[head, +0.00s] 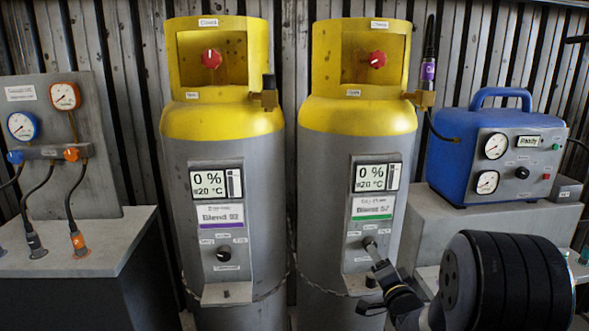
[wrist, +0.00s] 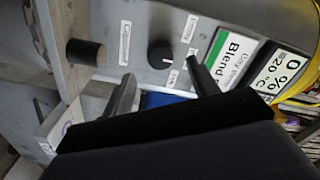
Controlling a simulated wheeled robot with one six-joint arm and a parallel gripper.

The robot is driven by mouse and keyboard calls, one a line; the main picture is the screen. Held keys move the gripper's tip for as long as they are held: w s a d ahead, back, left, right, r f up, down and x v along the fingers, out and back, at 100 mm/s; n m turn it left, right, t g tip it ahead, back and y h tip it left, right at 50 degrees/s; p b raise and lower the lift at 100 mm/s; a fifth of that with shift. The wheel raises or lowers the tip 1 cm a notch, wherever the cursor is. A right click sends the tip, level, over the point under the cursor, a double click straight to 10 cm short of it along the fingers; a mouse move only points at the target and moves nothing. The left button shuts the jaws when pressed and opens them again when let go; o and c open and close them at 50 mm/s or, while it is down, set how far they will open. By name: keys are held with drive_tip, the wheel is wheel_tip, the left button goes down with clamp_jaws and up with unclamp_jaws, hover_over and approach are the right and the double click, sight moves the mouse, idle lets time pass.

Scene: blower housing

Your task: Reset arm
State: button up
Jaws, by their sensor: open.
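My gripper (head: 367,275) is in front of the lower panel of the right cylinder (head: 340,200), labelled Blend 57. In the wrist view my gripper (wrist: 160,73) has its two fingers spread, with nothing between them. A black knob (wrist: 160,54) on the panel lies just beyond the fingertips, apart from them as far as I can tell. In the head view one finger covers part of the knob's area. The panel's display (head: 377,177) reads 0 % and 20 °C.
A blue machine (head: 470,150) with gauges sits on a grey block at right. A gauge board (head: 60,110) stands on a bench (head: 110,245) at left. A dark round peg (wrist: 86,52) sticks out below the panel.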

drive_tip(key=w, duration=0.4)
drive_tip(key=shift+w+a, duration=0.25)
drive_tip(key=shift+w, duration=0.15)
drive_tip(key=n, duration=0.6)
drive_tip(key=shift+b, duration=0.3)
drive_tip(key=n+p, duration=0.1)
drive_tip(key=n, duration=0.4)
drive_tip(key=shift+d+n, duration=0.1)
drive_tip(key=shift+n, duration=0.2)
drive_tip(key=shift+s+d, duration=0.1)
drive_tip(key=shift+s, duration=0.25)
drive_tip(key=s, duration=0.9)
drive_tip(key=shift+d, duration=0.45)
drive_tip(key=shift+s, duration=0.1)
